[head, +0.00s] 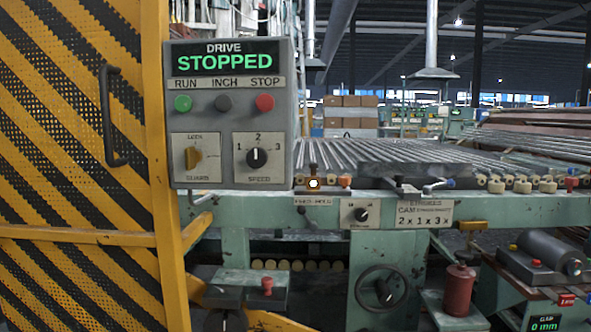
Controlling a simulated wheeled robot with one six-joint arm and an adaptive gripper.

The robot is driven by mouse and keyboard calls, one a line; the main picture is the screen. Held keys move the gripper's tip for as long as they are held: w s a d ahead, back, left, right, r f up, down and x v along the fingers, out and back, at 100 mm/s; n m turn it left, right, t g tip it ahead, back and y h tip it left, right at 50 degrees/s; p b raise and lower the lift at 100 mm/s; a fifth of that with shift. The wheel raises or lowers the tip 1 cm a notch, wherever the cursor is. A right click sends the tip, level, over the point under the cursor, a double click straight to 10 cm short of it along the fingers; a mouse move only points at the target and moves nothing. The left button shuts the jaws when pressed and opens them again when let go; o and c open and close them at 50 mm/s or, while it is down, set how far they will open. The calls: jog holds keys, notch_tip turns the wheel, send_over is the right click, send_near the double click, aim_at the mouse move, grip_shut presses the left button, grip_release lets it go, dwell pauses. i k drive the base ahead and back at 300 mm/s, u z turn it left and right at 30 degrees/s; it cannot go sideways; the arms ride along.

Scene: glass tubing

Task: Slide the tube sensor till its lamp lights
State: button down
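A small orange-brown block with a bright white round face (313,184) sits at the front edge of the roller bed, beside a dark knob on a stem. It may be the tube sensor, but it is too small to be sure. I cannot tell whether the white spot is a lit lamp. My gripper is not in view.
A grey drive panel (231,112) reads STOPPED, with RUN, INCH and STOP buttons. A yellow-and-black striped guard (80,150) fills the left. Glass tubes (400,150) lie across the bed. A handwheel (381,288) and a red cylinder (458,291) stand below the green frame (480,211).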

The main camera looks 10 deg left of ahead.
aim_at(313, 179)
jog(key=u, duration=0.4)
jog(key=i, duration=1.1)
jog(key=z, duration=0.45)
